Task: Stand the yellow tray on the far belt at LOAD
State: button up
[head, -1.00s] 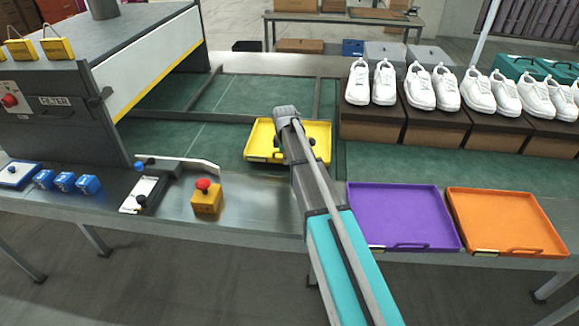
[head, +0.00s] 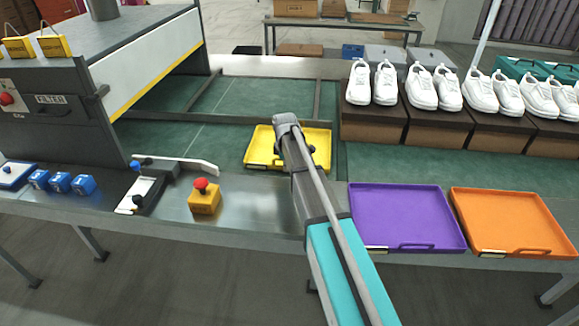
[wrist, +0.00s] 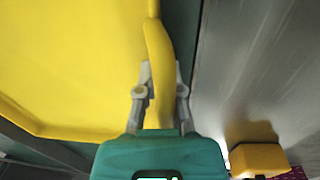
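The yellow tray (head: 262,146) is at the near strip of green belt, beside the steel front deck, partly hidden behind my arm in the head view. My gripper (wrist: 162,75) has a finger on each side of the tray's yellow handle (wrist: 160,50) and looks closed on it. In the wrist view the tray floor (wrist: 70,65) fills the left side. I cannot tell whether the tray rests on the belt or hangs just above it. The far green belt (head: 240,97) lies behind a dark rail and is bare here. I cannot read a LOAD mark.
A purple tray (head: 405,215) and an orange tray (head: 510,220) lie on the front deck at right. White shoes (head: 430,85) stand on brown boxes (head: 430,128) right of the yellow tray. A yellow box with a red button (head: 204,198) and a grey machine (head: 150,55) are at left.

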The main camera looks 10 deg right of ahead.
jog(key=o, duration=0.3)
jog(key=shift+o, duration=0.2)
jog(key=shift+r, duration=0.2)
jog(key=r+p, duration=1.2)
jog(key=shift+s+a, duration=0.15)
jog(key=shift+s, duration=0.25)
dwell(0.8)
jog(key=s+d+m, duration=0.1)
jog(key=s+m, duration=1.3)
jog(key=s, duration=1.4)
jog(key=shift+d+g, duration=0.3)
jog(key=shift+g, duration=0.1)
